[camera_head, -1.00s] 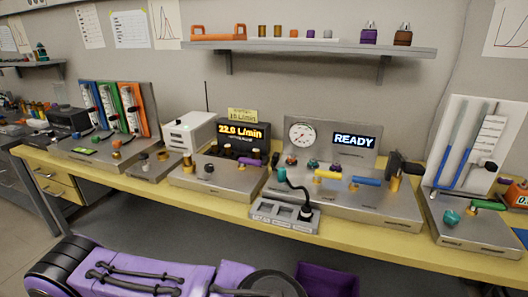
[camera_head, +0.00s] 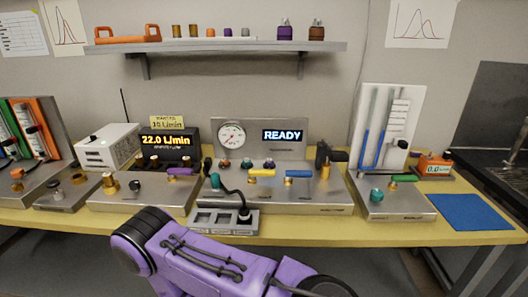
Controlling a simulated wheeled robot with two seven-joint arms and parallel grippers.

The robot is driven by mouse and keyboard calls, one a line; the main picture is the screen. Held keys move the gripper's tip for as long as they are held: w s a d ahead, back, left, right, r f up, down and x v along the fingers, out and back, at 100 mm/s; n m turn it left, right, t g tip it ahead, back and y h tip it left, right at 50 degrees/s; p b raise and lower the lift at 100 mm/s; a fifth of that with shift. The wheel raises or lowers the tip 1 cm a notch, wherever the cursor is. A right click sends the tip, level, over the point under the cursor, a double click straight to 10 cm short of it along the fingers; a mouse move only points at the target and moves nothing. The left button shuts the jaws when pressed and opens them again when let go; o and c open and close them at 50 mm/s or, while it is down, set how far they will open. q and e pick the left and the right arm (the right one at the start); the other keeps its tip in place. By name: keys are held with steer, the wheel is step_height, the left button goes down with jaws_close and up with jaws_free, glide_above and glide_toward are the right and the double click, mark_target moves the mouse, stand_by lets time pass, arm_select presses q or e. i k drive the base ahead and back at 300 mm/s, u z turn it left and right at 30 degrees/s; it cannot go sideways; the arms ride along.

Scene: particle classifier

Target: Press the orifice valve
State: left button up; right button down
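No label that I can read names the orifice valve, so I cannot tell which control it is. The middle metal station carries a yellow lever (camera_head: 262,173), a blue lever (camera_head: 298,174) and a small row of coloured knobs. A purple lever (camera_head: 180,171) sits on the station to the left. A green lever (camera_head: 403,178) and a teal knob (camera_head: 376,195) sit on the station to the right. A purple link of my own shows at the bottom. Neither of my grippers is in view.
Behind are a pressure gauge (camera_head: 231,135), a READY display (camera_head: 284,135) and a 22.0 L/min display (camera_head: 165,140). A grey socketed block (camera_head: 210,229) with a black cable stands at the front edge of the yellow bench (camera_head: 300,230). A blue mat (camera_head: 470,212) lies clear at right.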

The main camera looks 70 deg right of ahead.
mark_target(172, 173)
steer(key=z, duration=1.15)
